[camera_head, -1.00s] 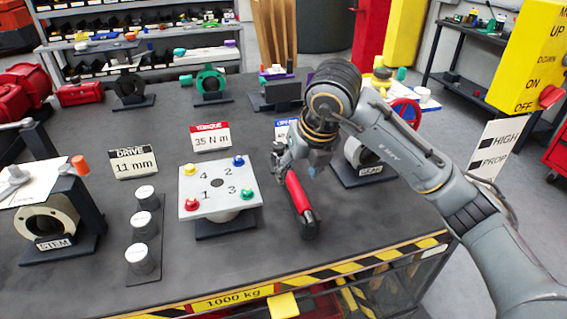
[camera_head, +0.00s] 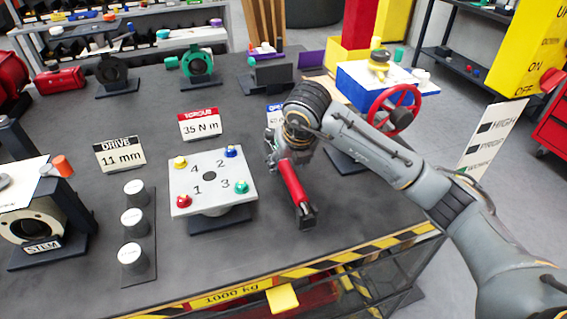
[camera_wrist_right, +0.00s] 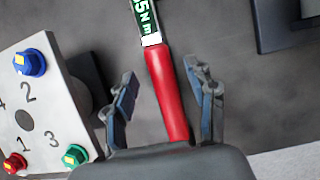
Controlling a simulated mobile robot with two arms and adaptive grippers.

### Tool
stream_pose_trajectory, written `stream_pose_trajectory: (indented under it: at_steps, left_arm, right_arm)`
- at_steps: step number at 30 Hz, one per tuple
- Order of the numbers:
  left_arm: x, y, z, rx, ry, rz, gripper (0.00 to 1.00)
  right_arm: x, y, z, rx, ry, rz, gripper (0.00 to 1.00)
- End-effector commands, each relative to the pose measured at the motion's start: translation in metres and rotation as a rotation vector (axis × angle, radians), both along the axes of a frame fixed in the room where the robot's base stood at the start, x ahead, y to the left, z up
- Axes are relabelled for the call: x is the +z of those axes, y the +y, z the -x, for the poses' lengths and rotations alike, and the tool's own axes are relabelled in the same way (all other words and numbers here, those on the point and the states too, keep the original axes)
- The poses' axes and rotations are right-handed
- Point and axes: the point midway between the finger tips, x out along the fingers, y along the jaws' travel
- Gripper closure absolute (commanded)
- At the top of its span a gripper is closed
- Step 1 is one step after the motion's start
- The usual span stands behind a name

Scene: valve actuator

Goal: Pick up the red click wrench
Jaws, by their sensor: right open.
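The red click wrench (camera_head: 292,187) lies on the dark table right of the square bolt plate. In the right wrist view its red handle (camera_wrist_right: 168,90) runs between the fingers of my right gripper (camera_wrist_right: 163,105), and a scale reading partly "5 N m" shows above the handle. The gripper is open, with a gap on both sides of the handle. In the head view my right gripper (camera_head: 280,150) is over the far part of the wrench, which the wrist partly hides. My left gripper is in neither view.
The bolt plate (camera_head: 211,180) with several coloured bolts stands close left of the wrench. A "35 N m" torque sign (camera_head: 200,125) stands behind it. A red handwheel (camera_head: 395,107) is at the right rear. The striped table edge (camera_head: 350,255) is in front.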

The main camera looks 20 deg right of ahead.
Motion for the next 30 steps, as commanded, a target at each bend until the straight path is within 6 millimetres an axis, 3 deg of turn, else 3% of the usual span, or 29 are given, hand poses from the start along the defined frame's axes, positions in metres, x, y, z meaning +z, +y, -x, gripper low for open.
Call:
stream_pose_trajectory:
  at_steps: [3, 8, 16, 24, 30]
  left_arm:
    - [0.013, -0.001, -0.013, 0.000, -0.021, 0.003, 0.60]
    - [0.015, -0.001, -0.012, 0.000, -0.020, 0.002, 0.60]
    - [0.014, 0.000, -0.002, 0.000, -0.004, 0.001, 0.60]
    - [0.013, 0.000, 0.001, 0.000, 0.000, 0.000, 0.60]
    - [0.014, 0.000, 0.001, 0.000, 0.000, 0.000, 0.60]
  right_arm:
    - [-0.015, 0.000, -0.008, 0.000, 0.006, 0.001, 0.44]
    - [-0.034, 0.000, -0.016, 0.000, 0.003, -0.001, 0.44]
    - [-0.039, 0.000, -0.017, 0.001, 0.001, -0.001, 0.44]
    - [-0.038, 0.000, -0.017, 0.001, 0.001, -0.001, 0.97]
    - [-0.036, 0.000, -0.018, 0.001, -0.004, -0.002, 1.00]
